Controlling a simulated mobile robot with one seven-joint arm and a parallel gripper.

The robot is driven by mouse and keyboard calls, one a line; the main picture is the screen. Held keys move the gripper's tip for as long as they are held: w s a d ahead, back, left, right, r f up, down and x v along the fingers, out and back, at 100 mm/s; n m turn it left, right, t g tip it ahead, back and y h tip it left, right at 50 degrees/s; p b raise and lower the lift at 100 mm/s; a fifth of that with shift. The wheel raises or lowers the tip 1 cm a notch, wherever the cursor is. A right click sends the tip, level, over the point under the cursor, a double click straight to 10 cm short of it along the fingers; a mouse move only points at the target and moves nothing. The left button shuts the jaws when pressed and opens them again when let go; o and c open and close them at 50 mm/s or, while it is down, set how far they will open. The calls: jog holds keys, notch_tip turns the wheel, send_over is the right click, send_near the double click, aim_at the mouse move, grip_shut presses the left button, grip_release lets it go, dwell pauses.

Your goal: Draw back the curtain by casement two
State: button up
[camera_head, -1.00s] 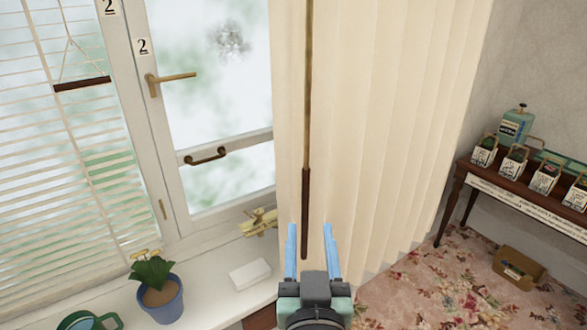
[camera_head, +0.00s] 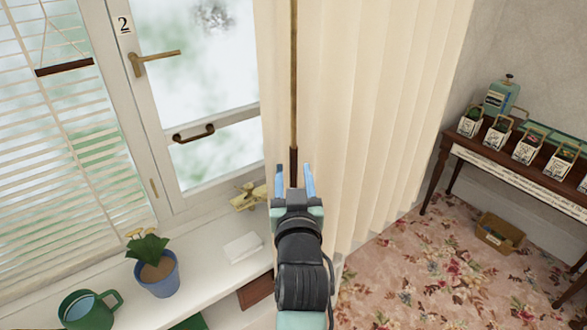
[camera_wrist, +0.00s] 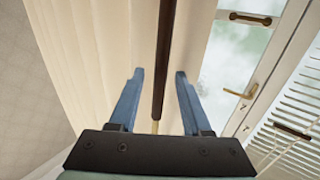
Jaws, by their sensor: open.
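A cream pleated curtain (camera_head: 380,110) hangs to the right of the casement marked 2 (camera_head: 205,70), covering part of that side. A thin wooden draw rod (camera_head: 294,75) with a dark brown grip hangs in front of the curtain. My gripper (camera_head: 295,180) is open, its two blue fingers pointing up at the rod's dark lower part. In the wrist view the rod's dark grip (camera_wrist: 164,70) runs between the open fingers (camera_wrist: 155,85), with visible gaps on both sides. The lower end of the rod is hidden by my gripper in the head view.
A slatted blind (camera_head: 60,150) hangs at left. A wooden side table (camera_head: 520,165) with small boxes stands at right.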

jog(key=shift+w, duration=0.4)
grip_shut()
dwell(1.3)
